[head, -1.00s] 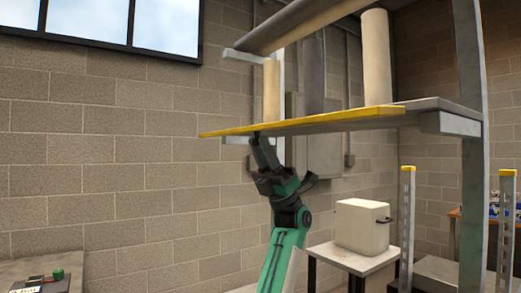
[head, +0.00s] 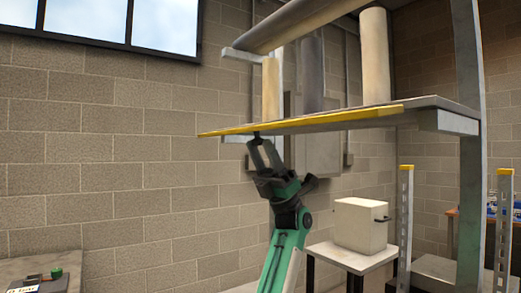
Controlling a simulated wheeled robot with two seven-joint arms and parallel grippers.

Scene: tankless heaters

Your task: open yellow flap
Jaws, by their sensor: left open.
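The yellow flap (head: 300,123) is a long, thin yellow-edged panel along the front of a raised grey platform. It lies about level and points out to the left. My left gripper (head: 265,147) comes up from below on a green arm and is just under the flap. Its two dark fingers are spread with nothing seen between them, and their tips are at or very near the flap's underside. I cannot tell whether they touch it. My right gripper is not in the view.
Upright cylinders (head: 375,57) stand on the platform. A white box (head: 361,224) sits on a small table (head: 345,258) at lower right, beside yellow-topped posts (head: 406,225). A grey bench (head: 35,270) is at lower left. The space before the block wall (head: 120,170) is clear.

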